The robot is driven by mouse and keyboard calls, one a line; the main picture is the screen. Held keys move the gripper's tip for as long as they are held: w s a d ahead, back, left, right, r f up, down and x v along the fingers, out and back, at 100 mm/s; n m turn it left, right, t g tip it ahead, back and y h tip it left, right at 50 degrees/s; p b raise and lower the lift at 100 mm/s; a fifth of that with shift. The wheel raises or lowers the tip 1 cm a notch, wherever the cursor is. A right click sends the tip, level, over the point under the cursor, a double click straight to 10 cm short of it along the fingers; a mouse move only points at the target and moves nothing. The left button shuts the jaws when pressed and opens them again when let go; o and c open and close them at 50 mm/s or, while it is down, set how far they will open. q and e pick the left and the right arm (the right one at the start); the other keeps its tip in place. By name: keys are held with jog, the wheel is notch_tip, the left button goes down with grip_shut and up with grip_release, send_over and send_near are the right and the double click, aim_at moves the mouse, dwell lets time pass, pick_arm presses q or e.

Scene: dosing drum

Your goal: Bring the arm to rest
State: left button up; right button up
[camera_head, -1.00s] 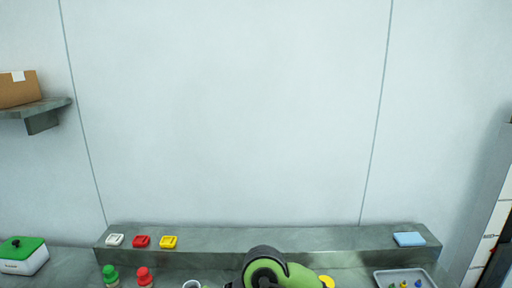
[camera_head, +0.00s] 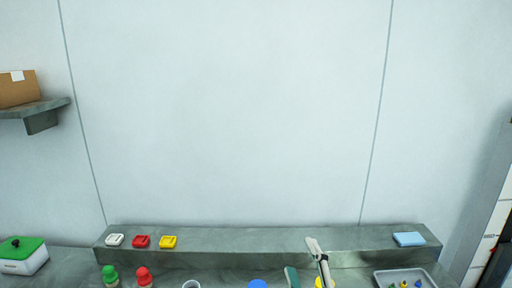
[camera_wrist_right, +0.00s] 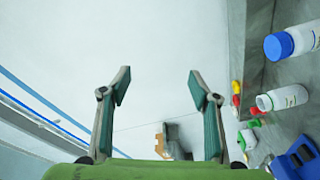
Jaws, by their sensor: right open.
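My right gripper (camera_head: 303,258) is at the lower middle of the head view, in front of the raised ledge. Its two fingers stand apart with nothing between them. In the right wrist view the same gripper (camera_wrist_right: 160,88) shows both fingers spread, with only the pale wall and, farther off, the brown box and its shelf behind the gap. My right arm is mostly below the head view's lower edge. My left gripper is not in view.
The ledge (camera_head: 225,239) carries white, red and yellow pieces and a blue pad (camera_head: 409,239). Bottles with green (camera_head: 110,272) and red caps, a white cup (camera_head: 191,284), a blue cap (camera_head: 258,283) and a tray (camera_head: 379,279) are in front.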

jog(key=s+d+f+m+g+h, duration=0.1)
jog(key=s+d+f+m+g, duration=0.3)
jog(key=f, duration=0.4)
jog(key=s+d+f+m+g+h, duration=0.25)
jog(key=s+d+f, duration=0.2)
jog(key=f, duration=0.45)
jog(key=s+d+f+m+g+y, duration=0.1)
jog(key=s+f+m+g, duration=0.3)
jog(key=s, duration=0.5)
jog(key=s+d+f+m+g, duration=0.1)
jog(key=s+f+m+g, duration=0.1)
jog(key=s+f+g, duration=0.5)
jog(key=s+f+t+b, duration=0.1)
jog(key=s+f+b, duration=0.15)
jog(key=f, duration=1.35)
jog(key=s+f+t+b, duration=0.1)
jog(key=s+f+b, duration=0.15)
jog(key=f, duration=1.25)
jog(key=s+d+f+g+b, duration=0.1)
jog(key=s+f+b, duration=0.1)
jog(key=s+f, duration=0.6)
jog(key=s+d+f+b, duration=0.1)
jog(key=s+f+b, duration=0.2)
jog(key=s+f, duration=0.5)
notch_tip(320, 180, down, 5)
jog(key=shift+s+d+f+g, duration=0.1)
jog(key=shift+s+d+g, duration=0.25)
jog(key=shift+d, duration=0.05)
